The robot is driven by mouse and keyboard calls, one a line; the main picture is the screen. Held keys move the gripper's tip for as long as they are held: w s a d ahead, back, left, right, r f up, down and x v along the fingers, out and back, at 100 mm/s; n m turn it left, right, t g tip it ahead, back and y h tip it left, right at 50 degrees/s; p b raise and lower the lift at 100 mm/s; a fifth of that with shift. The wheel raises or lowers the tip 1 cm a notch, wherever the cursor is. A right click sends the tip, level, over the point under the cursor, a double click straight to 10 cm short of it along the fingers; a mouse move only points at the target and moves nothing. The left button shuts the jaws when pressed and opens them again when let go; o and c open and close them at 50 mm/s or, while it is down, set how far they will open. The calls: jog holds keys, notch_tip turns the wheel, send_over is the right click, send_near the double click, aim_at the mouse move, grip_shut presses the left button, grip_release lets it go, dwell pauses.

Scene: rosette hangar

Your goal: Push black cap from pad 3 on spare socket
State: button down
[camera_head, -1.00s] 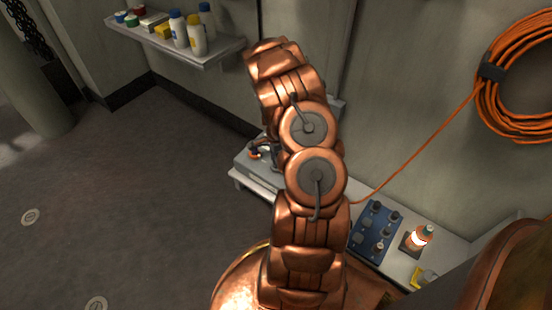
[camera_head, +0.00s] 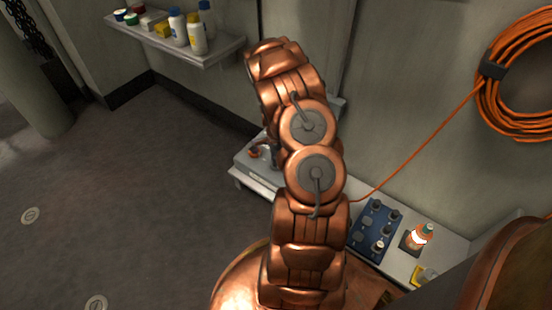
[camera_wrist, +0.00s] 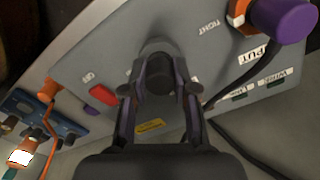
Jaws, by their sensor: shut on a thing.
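In the wrist view my gripper (camera_wrist: 158,88) is shut on the black cap (camera_wrist: 157,68), a dark round piece between the fingertips. The cap is over the face of the grey box (camera_wrist: 190,60). The spare socket is not visible; the cap and fingers cover that area, and I cannot tell whether the cap touches the face. A blue board (camera_wrist: 50,122) with several small parts lies at the lower left, and it also shows in the head view (camera_head: 368,246). In the head view my arm hides the fingertips, and the grey box (camera_head: 246,165) shows left of it.
On the box face are a red switch (camera_wrist: 103,94) left of the gripper and a purple plug (camera_wrist: 284,20) at upper right. A black cable (camera_wrist: 238,80) runs right of the fingers.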

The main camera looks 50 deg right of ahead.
jog(key=c, duration=0.8)
grip_release()
jog(key=shift+r, duration=6)
